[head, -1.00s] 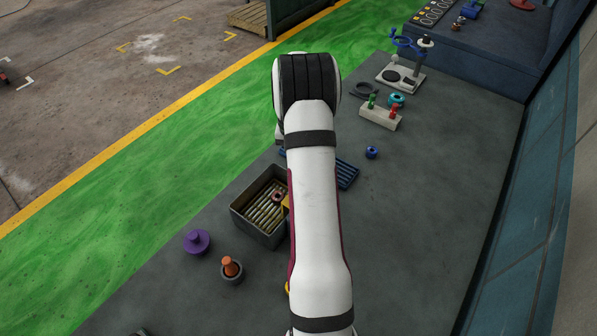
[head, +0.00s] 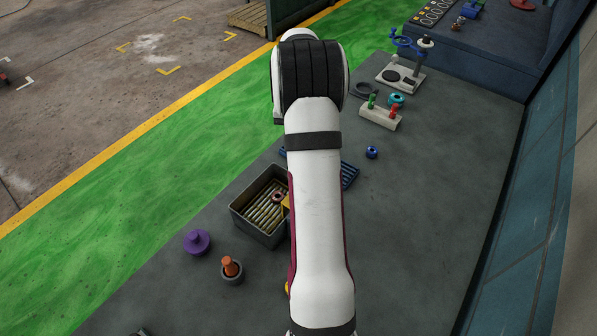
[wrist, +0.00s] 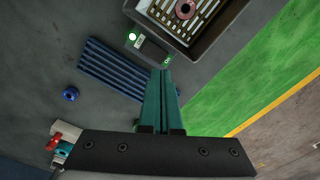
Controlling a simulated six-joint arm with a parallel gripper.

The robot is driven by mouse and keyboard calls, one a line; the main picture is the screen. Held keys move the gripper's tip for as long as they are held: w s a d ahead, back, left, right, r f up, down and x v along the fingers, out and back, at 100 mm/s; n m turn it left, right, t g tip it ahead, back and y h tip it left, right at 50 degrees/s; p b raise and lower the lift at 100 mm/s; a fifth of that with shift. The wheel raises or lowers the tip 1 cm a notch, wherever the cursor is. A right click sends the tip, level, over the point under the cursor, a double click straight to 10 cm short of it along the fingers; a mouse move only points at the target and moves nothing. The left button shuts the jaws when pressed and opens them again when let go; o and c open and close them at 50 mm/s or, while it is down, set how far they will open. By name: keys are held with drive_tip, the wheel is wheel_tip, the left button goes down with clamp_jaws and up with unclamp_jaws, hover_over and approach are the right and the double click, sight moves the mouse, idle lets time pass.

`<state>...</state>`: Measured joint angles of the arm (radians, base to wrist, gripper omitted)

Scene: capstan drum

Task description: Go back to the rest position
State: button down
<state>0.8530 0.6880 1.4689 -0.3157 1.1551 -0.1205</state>
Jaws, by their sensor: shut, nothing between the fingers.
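My gripper (wrist: 164,82) shows in the wrist view as two teal fingers pressed together, with nothing between them. It hangs above the grey bench (head: 425,210). The blue ribbed rack (wrist: 112,70) lies to the left of the fingertips in that view, and a small device with a green light (wrist: 133,37) lies just beyond them. In the head view my white arm runs up the middle of the picture and hides the gripper itself.
A grey bin (head: 240,215) with slats and a ring stands left of my arm. A purple knob (head: 197,242) and an orange peg in a dark cup (head: 231,270) sit nearby. A block with green and red pegs (head: 379,117) and a blue nut (head: 372,152) are to the right.

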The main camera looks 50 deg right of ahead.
drive_tip(key=shift+r, duration=0.1)
idle(0.3)
drive_tip(key=s+a+r+n, duration=0.15)
drive_tip(key=a+r, duration=0.35)
drive_tip(key=a, duration=0.7)
drive_tip(key=a+r+n, duration=0.2)
drive_tip(key=a+r, duration=0.4)
drive_tip(key=a, duration=0.6)
drive_tip(key=s+a+f+n+y, duration=0.1)
drive_tip(key=s+a+n, duration=0.2)
drive_tip(key=s+a, duration=1.1)
drive_tip(key=shift+s+a+y, duration=0.2)
drive_tip(key=shift+s+y, duration=0.2)
drive_tip(key=shift+s, duration=0.7)
